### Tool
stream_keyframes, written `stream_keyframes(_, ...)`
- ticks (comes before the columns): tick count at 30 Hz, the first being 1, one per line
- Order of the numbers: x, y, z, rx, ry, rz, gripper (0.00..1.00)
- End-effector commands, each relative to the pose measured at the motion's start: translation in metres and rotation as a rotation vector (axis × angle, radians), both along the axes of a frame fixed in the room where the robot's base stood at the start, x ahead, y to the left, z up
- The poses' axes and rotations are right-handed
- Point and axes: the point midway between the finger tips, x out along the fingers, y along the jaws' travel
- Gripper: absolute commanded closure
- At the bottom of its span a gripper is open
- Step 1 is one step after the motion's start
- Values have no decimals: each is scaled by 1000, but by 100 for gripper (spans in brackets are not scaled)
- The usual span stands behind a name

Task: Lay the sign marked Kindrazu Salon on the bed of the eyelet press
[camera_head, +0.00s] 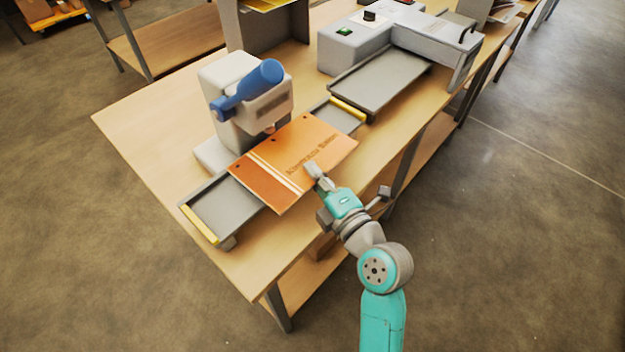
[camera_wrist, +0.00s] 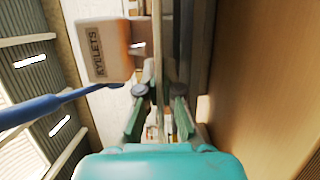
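The sign (camera_head: 305,150) is a flat orange-brown board with a pale stripe, small holes and dark lettering too blurred to read surely. It lies level across the middle of the eyelet press's grey bed (camera_head: 222,207), its front edge jutting past the bed. My gripper (camera_head: 316,172) is shut on that front edge. In the wrist view the sign shows edge-on as a thin strip (camera_wrist: 158,50) between my fingers (camera_wrist: 157,98). The strip seems slightly apart from the bed; contact is unclear. The eyelet press (camera_head: 240,100) has a blue lever and reads EYELETS in the wrist view (camera_wrist: 97,52).
The press stands on a wooden table (camera_head: 140,125). Yellow stops (camera_head: 198,224) mark the bed's ends. A grey laminator (camera_head: 355,45) with a flat tray (camera_head: 380,80) stands to the right. A grey stand (camera_head: 268,30) is behind. Bare tabletop lies left of the press.

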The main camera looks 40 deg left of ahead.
Motion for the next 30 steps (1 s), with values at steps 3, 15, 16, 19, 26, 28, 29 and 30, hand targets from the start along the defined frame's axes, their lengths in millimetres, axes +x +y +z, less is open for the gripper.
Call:
stream_keyframes(3, 0, 0, -19, -2, 4, 1, 100)
stream_keyframes(15, 0, 4, -30, 0, 0, 0, 100)
stream_keyframes(16, 0, 4, -30, 0, 0, 0, 100)
stream_keyframes(19, 0, 4, -33, -1, 1, 0, 100)
stream_keyframes(26, 0, 4, -32, -1, 0, 0, 69)
stream_keyframes(28, 0, 4, -32, -1, 0, 0, 69)
stream_keyframes(29, 0, 4, -32, -1, 0, 0, 69)
stream_keyframes(30, 0, 4, -32, -1, 0, 0, 69)
